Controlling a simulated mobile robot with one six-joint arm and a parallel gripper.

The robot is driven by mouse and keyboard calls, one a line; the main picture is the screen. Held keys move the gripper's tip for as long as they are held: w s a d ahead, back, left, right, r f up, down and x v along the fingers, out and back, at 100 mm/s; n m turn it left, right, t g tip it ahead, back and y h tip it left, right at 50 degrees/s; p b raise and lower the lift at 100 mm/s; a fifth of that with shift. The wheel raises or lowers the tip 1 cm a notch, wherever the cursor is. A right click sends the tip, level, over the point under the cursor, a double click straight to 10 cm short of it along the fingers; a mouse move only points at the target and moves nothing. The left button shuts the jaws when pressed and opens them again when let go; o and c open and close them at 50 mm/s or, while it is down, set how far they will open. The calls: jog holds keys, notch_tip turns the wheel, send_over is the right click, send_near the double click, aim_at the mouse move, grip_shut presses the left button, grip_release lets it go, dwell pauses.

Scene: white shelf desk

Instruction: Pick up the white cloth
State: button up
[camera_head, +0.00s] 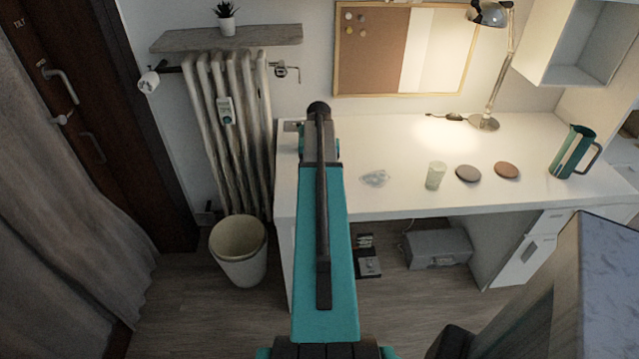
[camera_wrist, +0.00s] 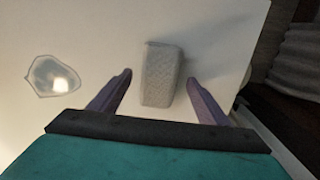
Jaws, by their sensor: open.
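The white cloth (camera_wrist: 163,73) shows in the wrist view as a pale, textured, folded oblong lying flat on the white desk (camera_wrist: 105,30). My gripper (camera_wrist: 160,77) is open, with one purple-grey finger on each side of the cloth and a gap to both sides. The fingers overlap the cloth's nearer part in the picture; how high they are above the desk I cannot tell. In the head view my teal arm reaches over the left end of the desk (camera_head: 400,140) and hides most of this spot.
A clear crumpled-looking item (camera_head: 374,178) lies beside the cloth; it also shows in the wrist view (camera_wrist: 54,76). A pale cup (camera_head: 435,176), two round discs (camera_head: 468,173), a green pitcher (camera_head: 573,152) and a lamp (camera_head: 485,122) stand further right. A radiator (camera_head: 232,130) is left of the desk.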

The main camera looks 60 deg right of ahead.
jog(key=c, duration=1.1)
jog(key=shift+r, duration=0.15)
jog(key=shift+c, duration=0.2)
jog(key=shift+r+b, duration=0.35)
jog(key=shift+r, duration=0.7)
jog(key=s+a+r+b, duration=0.1)
jog(key=s+a, duration=0.2)
jog(key=s, duration=0.4)
jog(key=s+a+r+b, duration=0.1)
jog(key=s+a, duration=0.2)
jog(key=s, duration=0.4)
jog(key=shift+s+r, duration=0.3)
jog(key=shift+s, duration=0.1)
jog(key=shift+a, duration=0.1)
